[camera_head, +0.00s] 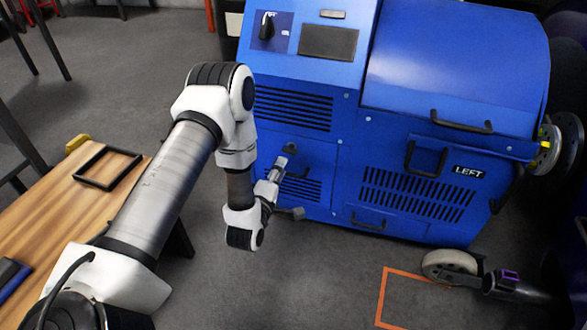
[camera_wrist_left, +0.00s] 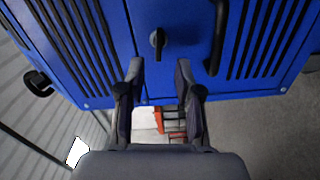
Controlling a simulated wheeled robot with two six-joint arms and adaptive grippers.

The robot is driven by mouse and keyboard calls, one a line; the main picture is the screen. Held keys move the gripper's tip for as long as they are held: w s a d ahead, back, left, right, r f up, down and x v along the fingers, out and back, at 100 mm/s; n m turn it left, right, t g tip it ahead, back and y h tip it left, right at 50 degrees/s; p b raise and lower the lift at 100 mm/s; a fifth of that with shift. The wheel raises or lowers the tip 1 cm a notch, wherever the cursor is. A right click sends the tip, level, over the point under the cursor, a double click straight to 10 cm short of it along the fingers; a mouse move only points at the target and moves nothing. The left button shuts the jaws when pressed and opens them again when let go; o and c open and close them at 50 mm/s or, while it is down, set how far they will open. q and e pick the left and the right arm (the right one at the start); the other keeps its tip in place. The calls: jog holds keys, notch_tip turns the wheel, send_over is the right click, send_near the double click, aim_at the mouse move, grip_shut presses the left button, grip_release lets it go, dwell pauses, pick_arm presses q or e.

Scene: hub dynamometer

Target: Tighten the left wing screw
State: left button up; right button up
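A small black wing screw (camera_head: 290,149) sits on the lower blue panel of the machine, just above a black bar handle. In the left wrist view the wing screw (camera_wrist_left: 158,39) lies beyond the fingertips, roughly centred between them sideways, with its wing upright in that picture. My left gripper (camera_head: 289,188) is in front of this panel, just below the screw in the head view. Its two fingers, also in the left wrist view (camera_wrist_left: 158,72), are apart with nothing between them and do not touch the screw.
The blue machine (camera_head: 450,55) has vents, handles and a label reading LEFT. A black handle (camera_wrist_left: 217,38) is close beside the screw. A wooden table (camera_head: 60,205) with a black frame (camera_head: 108,167) stands at the left. Grey floor is open below the machine.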

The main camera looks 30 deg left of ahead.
aim_at(288, 152)
pick_arm(q)
jog(key=b+x, duration=0.2)
jog(key=x, duration=0.4)
jog(key=shift+w+a+r, duration=0.1)
jog(key=shift+w+a, duration=0.05)
jog(key=shift+w, duration=0.35)
grip_shut()
